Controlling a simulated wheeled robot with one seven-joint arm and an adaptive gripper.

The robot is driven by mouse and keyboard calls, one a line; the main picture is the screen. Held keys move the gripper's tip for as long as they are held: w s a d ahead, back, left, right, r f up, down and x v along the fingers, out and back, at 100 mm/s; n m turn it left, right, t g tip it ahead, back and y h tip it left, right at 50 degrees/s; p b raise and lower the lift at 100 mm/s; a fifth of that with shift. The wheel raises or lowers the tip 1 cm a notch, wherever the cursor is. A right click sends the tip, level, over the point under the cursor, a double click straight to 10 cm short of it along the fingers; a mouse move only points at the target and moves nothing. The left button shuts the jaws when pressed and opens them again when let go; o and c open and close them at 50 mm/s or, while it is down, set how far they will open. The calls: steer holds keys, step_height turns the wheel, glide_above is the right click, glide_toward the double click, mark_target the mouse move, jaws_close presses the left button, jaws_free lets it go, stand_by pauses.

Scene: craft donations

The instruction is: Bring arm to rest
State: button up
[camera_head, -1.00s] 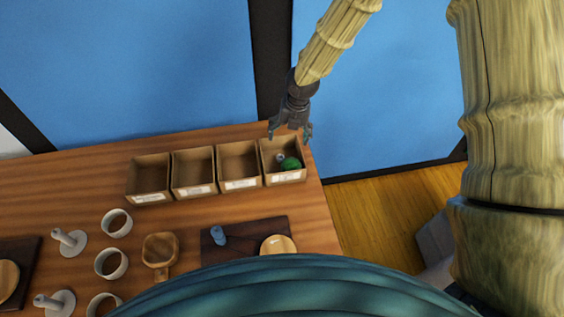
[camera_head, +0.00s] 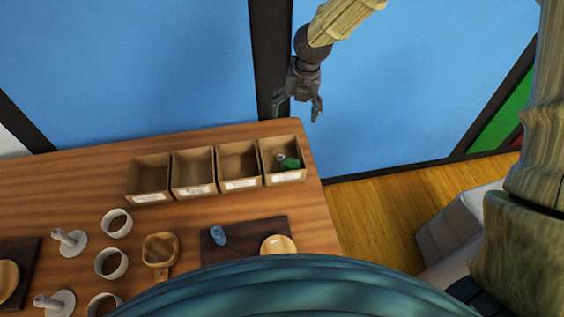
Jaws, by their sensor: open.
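My gripper (camera_head: 297,108) is open and empty. It hangs fingers down above and behind the rightmost cardboard box (camera_head: 284,178), near the back right corner of the table. My arm (camera_head: 340,22) reaches in from the top of the view. The rightmost box holds a green item (camera_head: 291,163) and a small greyish item (camera_head: 280,157). The gripper is apart from the box and from these items.
Three more boxes (camera_head: 193,190) stand in a row to the left and look empty. The wooden table (camera_head: 60,186) also bears white rings (camera_head: 111,263), white stands (camera_head: 69,238), a wooden scoop (camera_head: 160,250) and a dark board (camera_head: 262,228) with a blue item (camera_head: 218,235). Floor (camera_head: 380,205) shows at right.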

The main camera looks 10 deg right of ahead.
steer(key=shift+r, duration=0.25)
stand_by(0.3)
